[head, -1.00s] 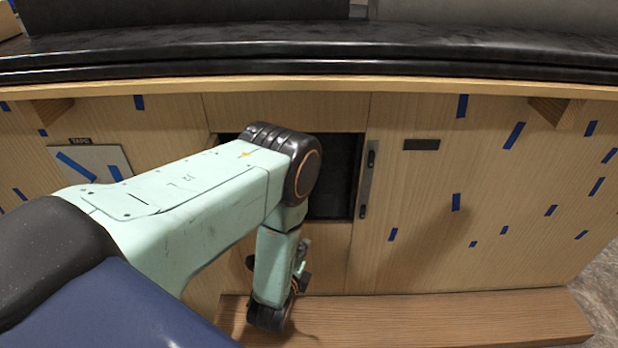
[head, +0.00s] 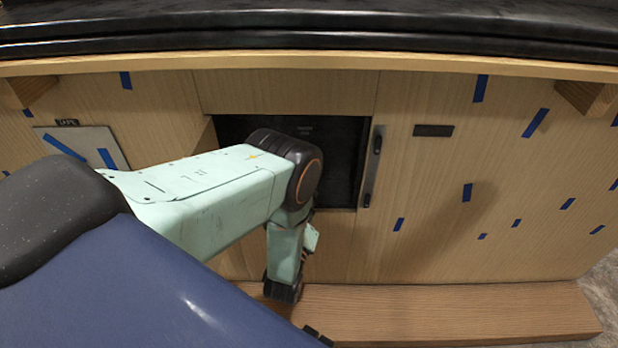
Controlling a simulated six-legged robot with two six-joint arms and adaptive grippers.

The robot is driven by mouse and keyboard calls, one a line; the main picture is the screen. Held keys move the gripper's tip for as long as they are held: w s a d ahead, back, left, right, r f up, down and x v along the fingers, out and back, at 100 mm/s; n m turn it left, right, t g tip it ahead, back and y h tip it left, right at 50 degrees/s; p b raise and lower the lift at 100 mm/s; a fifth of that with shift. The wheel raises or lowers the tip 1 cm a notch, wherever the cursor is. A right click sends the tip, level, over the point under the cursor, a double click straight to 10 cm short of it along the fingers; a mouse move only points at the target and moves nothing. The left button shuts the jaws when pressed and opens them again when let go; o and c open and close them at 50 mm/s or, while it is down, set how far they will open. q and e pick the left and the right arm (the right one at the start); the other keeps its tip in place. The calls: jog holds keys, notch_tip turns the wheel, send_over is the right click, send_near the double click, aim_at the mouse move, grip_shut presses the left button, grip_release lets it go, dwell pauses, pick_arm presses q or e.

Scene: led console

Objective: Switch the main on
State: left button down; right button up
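A dark recess (head: 340,165) is open in the wooden console front, with a small label (head: 305,130) at its upper part, too small to read. No main switch can be made out; my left arm covers the recess's lower left. This pale green arm comes in from the left and bends downward in front of the recess. Its gripper cannot be made out beyond the dark wrist joint. My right gripper is not in view.
A narrow strip with black fittings (head: 373,165) edges the recess on the right. A black countertop (head: 450,25) overhangs above. A wooden plinth (head: 450,312) runs along the bottom. A grey plate (head: 85,150) marked with blue tape is at left.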

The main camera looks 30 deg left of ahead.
pick_arm(q)
jog(key=b+x, duration=0.3)
jog(key=x, duration=0.6)
jog(key=shift+w+a, duration=0.1)
jog(key=shift+w, duration=0.05)
jog(key=shift+s+a+r, duration=0.7)
jog(key=shift+s+r, duration=0.1)
jog(key=shift+r, duration=0.15)
jog(key=shift+s+a+r, duration=0.25)
jog(key=shift+s+r, duration=0.1)
jog(key=shift+s, duration=0.05)
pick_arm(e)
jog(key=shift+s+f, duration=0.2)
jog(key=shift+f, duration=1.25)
pick_arm(q)
jog(key=shift+w, duration=0.1)
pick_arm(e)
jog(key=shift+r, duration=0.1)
